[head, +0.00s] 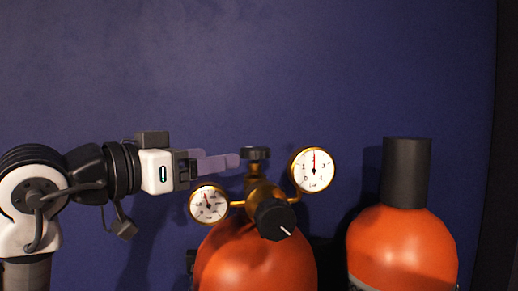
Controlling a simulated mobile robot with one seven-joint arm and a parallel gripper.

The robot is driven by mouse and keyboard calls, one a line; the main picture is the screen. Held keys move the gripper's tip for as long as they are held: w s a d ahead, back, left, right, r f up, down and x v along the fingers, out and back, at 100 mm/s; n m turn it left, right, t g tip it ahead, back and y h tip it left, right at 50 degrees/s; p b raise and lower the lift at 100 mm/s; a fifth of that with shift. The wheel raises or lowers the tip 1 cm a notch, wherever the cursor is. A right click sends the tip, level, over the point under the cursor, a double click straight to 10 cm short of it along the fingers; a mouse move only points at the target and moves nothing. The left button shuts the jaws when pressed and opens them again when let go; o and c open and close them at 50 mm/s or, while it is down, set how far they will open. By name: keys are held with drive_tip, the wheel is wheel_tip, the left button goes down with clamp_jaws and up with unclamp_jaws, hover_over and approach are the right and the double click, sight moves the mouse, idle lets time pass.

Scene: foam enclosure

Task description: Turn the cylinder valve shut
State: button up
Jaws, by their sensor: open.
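The left orange cylinder (255,258) carries a brass valve and regulator with a black round handwheel (256,153) on top. A larger black knob (275,219) with a white mark faces the camera lower down. My gripper (236,160) reaches in from the left, level with the handwheel. Its pale fingers are open, with their tips just left of the handwheel. I cannot tell whether they touch it. No thing shows between the fingers.
Two white-faced gauges, left (209,204) and right (312,170), flank the valve. A second orange cylinder (402,250) with a tall black cap (406,172) stands to the right. A dark blue wall (260,70) is behind; the space above the valve is clear.

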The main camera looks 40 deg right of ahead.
sight(256, 148)
drive_tip(key=d+p, duration=0.1)
drive_tip(key=d, duration=0.2)
drive_tip(key=d+p, duration=0.1)
drive_tip(key=d, duration=0.3)
drive_tip(key=d+p, duration=0.1)
drive_tip(key=d, duration=0.2)
drive_tip(key=shift+w+d, duration=0.3)
drive_tip(key=shift+d, duration=0.1)
drive_tip(key=c, duration=1)
drive_tip(key=shift+o, duration=0.2)
drive_tip(key=shift+m+g, duration=0.5)
drive_tip(key=shift+g, duration=0.3)
drive_tip(key=m+g, duration=0.1)
drive_tip(key=g, duration=0.2)
drive_tip(key=m+g+y, duration=0.1)
drive_tip(key=m+g, duration=0.1)
drive_tip(key=shift+m+g, duration=0.3)
drive_tip(key=shift+g, duration=0.1)
drive_tip(key=shift+r+m+g+y, duration=0.1)
drive_tip(key=shift+m+g+y, duration=1.4)
drive_tip(key=shift+m+g, duration=0.8)
drive_tip(key=shift+g, duration=0.5)
